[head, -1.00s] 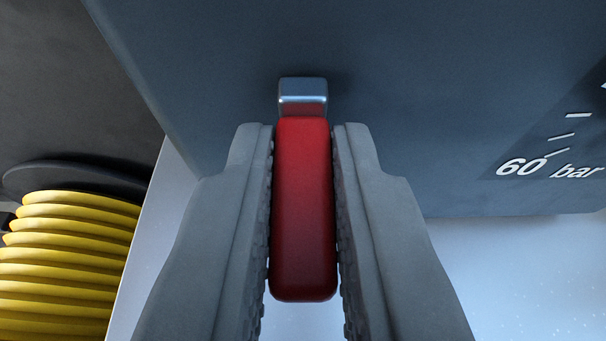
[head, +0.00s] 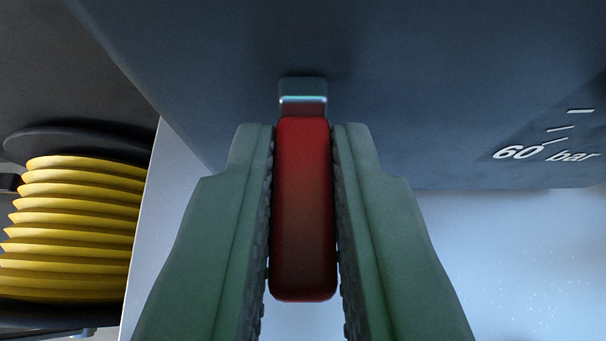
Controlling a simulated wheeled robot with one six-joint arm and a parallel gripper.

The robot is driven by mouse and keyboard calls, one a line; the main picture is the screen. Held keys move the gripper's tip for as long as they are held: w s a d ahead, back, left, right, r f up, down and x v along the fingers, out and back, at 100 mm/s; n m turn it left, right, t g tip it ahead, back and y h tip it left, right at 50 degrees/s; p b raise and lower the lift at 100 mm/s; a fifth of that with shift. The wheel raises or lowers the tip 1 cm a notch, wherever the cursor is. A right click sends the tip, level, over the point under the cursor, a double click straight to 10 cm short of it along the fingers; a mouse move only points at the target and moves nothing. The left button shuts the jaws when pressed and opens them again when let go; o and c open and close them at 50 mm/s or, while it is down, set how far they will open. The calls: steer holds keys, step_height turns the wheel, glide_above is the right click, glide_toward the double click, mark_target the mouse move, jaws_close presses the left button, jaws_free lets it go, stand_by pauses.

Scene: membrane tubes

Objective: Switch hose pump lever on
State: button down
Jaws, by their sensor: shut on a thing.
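The pump lever (head: 303,215) has a red handle on a short metal stem (head: 303,97). The stem comes out of the dark blue-grey pump housing (head: 400,100). My gripper (head: 303,210) is shut on the red handle, with one ribbed finger along its left side and one along its right. The handle's lower end shows between the fingers. The joint where the stem meets the housing is only partly visible.
A yellow hose (head: 70,230) is wound on a black reel at the left. A pale surface (head: 520,260) lies below the housing.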

steer(key=shift+r+g, duration=0.15)
steer(key=shift+g, duration=0.45)
steer(key=c, duration=1.4)
jaws_free()
steer(key=shift+w, duration=0.1)
steer(key=shift+r, duration=0.1)
steer(key=v, duration=1.7)
steer(key=s+t, duration=0.6)
steer(key=s, duration=1.9)
steer(key=shift+t, duration=0.3)
